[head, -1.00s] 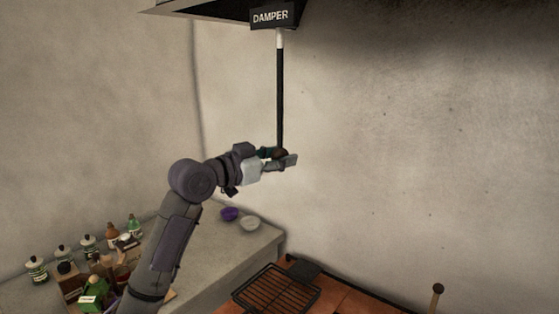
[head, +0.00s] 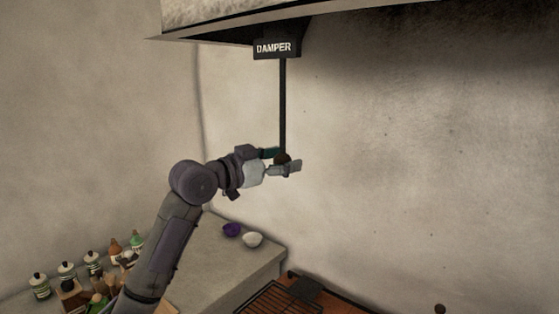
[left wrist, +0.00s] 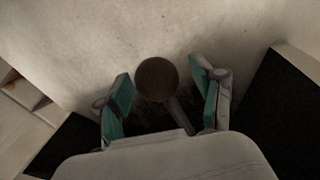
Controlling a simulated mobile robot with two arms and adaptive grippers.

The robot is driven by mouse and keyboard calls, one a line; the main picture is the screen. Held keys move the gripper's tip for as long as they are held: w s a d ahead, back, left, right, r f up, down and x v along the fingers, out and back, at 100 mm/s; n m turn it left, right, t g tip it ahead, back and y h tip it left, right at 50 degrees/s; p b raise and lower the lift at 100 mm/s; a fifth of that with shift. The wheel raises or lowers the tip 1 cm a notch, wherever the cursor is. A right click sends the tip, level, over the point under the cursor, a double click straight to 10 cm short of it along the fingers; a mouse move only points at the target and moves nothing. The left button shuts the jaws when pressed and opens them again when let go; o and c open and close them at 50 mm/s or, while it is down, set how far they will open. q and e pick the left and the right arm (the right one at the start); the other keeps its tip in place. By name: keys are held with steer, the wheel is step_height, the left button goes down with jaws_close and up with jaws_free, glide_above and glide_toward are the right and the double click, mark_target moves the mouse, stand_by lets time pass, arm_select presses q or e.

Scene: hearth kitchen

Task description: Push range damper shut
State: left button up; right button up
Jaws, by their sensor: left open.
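The range damper is a thin black rod (head: 283,105) hanging straight down from a black housing with a white DAMPER label (head: 274,48). A dark round knob (head: 282,158) is at its lower end. My left gripper (head: 284,161) is open at the knob, with one finger on each side of it. In the left wrist view the brown knob (left wrist: 157,79) sits between the two teal-padded fingers, with a gap visible on either side. The black rod shows all the way up to the label, with no white band. My right gripper is out of view.
A dark hood (head: 230,30) overhangs the top. A stone counter (head: 205,262) at lower left bears several jars, a purple bowl (head: 232,230) and a white bowl (head: 253,240). A black grill rack (head: 272,300) lies at the bottom. The wall at right is bare.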

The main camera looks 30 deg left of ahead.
arm_select(q)
steer(key=v, duration=1.2)
